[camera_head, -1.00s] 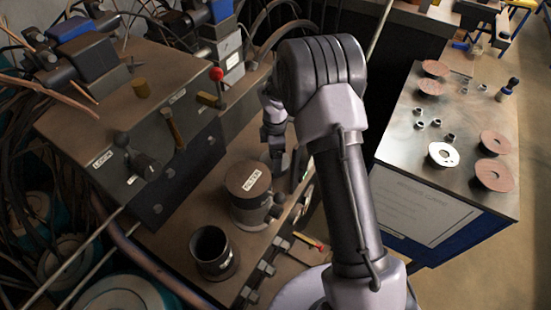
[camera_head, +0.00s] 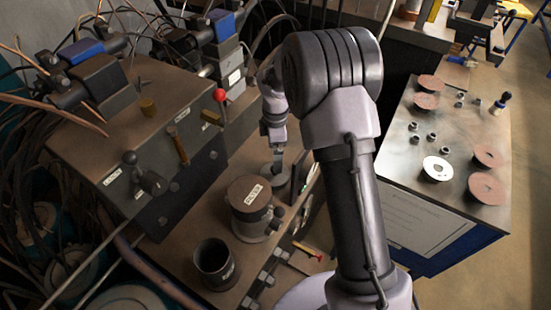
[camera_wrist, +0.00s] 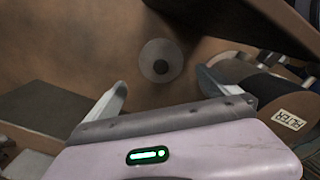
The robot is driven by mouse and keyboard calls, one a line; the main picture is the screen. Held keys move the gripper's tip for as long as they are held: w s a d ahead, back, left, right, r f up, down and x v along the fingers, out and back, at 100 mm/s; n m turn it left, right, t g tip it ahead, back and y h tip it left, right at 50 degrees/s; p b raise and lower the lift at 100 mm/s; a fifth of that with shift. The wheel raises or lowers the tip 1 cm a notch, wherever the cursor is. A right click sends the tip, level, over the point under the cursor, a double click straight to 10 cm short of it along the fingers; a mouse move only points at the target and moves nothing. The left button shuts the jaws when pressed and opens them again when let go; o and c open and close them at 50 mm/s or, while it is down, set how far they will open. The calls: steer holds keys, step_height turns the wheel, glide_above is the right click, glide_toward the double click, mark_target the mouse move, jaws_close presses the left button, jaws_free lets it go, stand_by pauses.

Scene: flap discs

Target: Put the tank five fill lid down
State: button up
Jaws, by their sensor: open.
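A grey round disc with a dark centre (camera_wrist: 161,60) lies on the brown tank top in the wrist view, beyond my fingertips; it looks like the fill lid, but I cannot read a tank number. In the head view a dark round piece (camera_head: 278,174) shows just below my gripper (camera_head: 278,154), beside the filter canister; I take it for the same lid. In the wrist view my gripper (camera_wrist: 160,78) is open, its fingers apart with nothing between them. The lid appears apart from both fingers. The fill opening itself cannot be made out.
The canister labelled FILTER (camera_head: 252,208) stands close by; it shows at right in the wrist view (camera_wrist: 262,98). An open dark cup (camera_head: 215,264) stands in front. A valve block with a red-knobbed lever (camera_head: 219,96) is left. A steel table (camera_head: 455,190) with discs stands right.

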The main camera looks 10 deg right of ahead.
steer(key=s+a+r+m+t, duration=0.1)
steer(key=s+r+m, duration=0.45)
steer(key=r, duration=0.55)
steer(key=s+a+r+m+t, duration=0.15)
steer(key=s+r+m, duration=0.35)
steer(key=r, duration=0.5)
steer(key=s+r+m+t+y, duration=0.1)
steer(key=s+r+m, duration=0.1)
steer(key=s+m, duration=0.3)
steer(key=s+a+r+m+t+y, duration=0.1)
steer(key=s+m, duration=0.4)
steer(key=s, duration=0.8)
steer(key=shift+s+a+r+t, duration=0.3)
steer(key=shift+s+r+t, duration=0.05)
steer(key=shift+r+t, duration=0.3)
steer(key=shift+a, duration=0.1)
